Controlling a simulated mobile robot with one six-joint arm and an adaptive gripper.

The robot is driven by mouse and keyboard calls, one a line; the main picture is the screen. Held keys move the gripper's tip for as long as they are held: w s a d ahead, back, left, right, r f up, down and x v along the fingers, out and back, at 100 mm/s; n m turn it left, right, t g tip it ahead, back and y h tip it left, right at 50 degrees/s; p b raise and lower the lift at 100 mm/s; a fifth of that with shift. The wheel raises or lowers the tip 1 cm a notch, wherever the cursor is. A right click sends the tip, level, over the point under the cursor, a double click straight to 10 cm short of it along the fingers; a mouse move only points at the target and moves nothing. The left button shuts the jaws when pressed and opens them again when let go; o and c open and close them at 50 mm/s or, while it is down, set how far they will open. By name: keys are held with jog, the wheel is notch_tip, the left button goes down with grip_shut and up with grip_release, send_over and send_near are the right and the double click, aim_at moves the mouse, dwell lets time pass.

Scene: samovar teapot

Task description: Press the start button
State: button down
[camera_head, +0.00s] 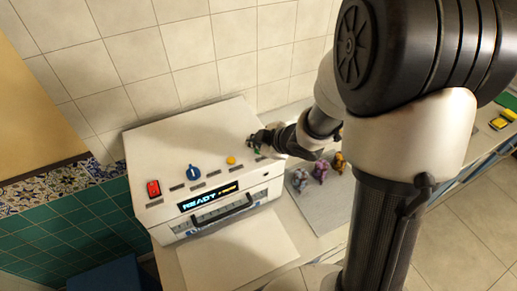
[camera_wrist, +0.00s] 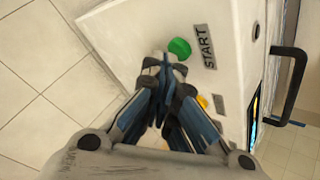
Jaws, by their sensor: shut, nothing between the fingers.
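The start button is a round green button (camera_wrist: 179,48) on the top of a white machine (camera_head: 150,140), beside a label (camera_wrist: 205,47) reading START. In the head view only a bit of green (camera_head: 257,151) shows under my gripper (camera_head: 254,141). In the wrist view my gripper (camera_wrist: 160,62) is shut and empty, its tips just left of and below the green button. I cannot tell whether the tips touch the machine's top. The button does not look covered by the fingers in the wrist view.
The machine also carries a yellow button (camera_head: 231,160), a blue knob (camera_head: 194,172), a red switch (camera_head: 153,188) and a display (camera_head: 208,196) reading READY. A dark handle (camera_head: 222,211) is on its front. Small figures (camera_head: 320,170) stand on a grey mat (camera_head: 318,210) to the right.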

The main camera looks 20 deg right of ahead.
aim_at(257, 151)
jog(key=shift+f+b, duration=0.3)
jog(key=shift+f, duration=0.1)
jog(key=shift+r, duration=0.1)
dwell(0.5)
jog(key=shift+r+p, duration=0.8)
jog(key=shift+p, duration=0.1)
notch_tip(257, 151, up, 5)
jog(key=p, duration=0.5)
dwell(0.4)
